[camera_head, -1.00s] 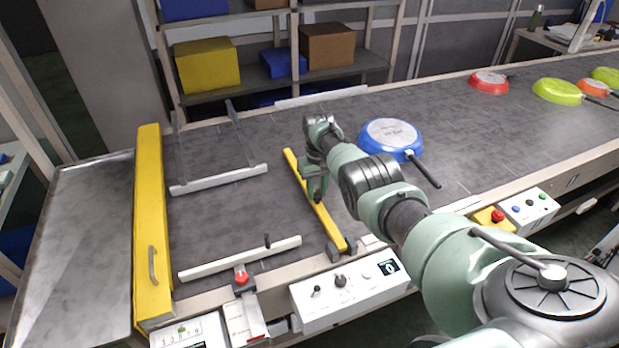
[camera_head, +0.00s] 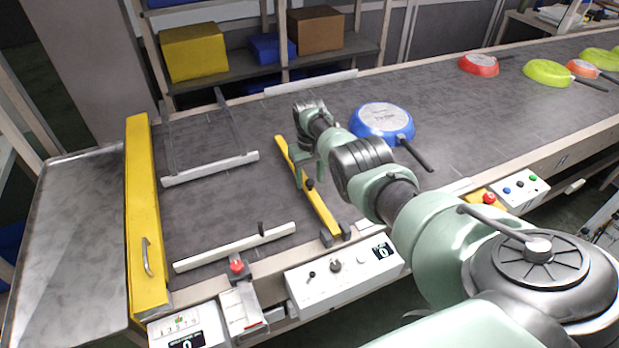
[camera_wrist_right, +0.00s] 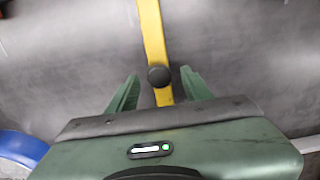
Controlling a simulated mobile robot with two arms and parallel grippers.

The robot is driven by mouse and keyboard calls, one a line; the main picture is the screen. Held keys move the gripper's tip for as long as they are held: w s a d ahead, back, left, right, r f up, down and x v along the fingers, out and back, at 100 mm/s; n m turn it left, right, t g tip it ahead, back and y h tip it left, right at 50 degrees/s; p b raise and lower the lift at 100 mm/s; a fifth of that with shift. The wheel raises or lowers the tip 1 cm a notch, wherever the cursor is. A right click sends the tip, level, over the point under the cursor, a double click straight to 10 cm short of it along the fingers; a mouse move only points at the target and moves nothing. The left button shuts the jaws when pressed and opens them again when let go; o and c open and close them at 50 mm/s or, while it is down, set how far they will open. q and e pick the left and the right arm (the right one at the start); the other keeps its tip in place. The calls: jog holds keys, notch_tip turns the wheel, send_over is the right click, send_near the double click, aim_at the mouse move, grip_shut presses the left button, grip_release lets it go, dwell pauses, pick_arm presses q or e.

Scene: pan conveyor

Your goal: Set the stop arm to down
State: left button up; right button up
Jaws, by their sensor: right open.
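The stop arm is a yellow bar (camera_head: 326,216) that reaches across the grey belt from a dark hinge bracket at the near edge. A dark knob (camera_head: 310,184) sits on it partway along. I cannot tell how high the bar is above the belt. My right gripper (camera_head: 303,177) hangs over the bar at the knob, partly hidden by its own wrist. In the right wrist view the green fingers of my right gripper (camera_wrist_right: 159,82) are apart, with the knob (camera_wrist_right: 158,75) and yellow bar (camera_wrist_right: 152,30) between them. My left gripper is out of view.
A blue pan (camera_head: 383,119) lies just right of the stop arm and my wrist. White rails (camera_head: 235,247) and a yellow gate (camera_head: 143,215) stand to the left. A control box (camera_head: 342,275) is at the near edge. Red and green pans lie farther right.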

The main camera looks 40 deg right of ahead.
notch_tip(320, 180, up, 6)
jog(key=shift+w+r+p, duration=0.1)
jog(key=shift+r+p, duration=0.05)
jog(key=shift+p, duration=0.75)
jog(key=shift+r, duration=0.6)
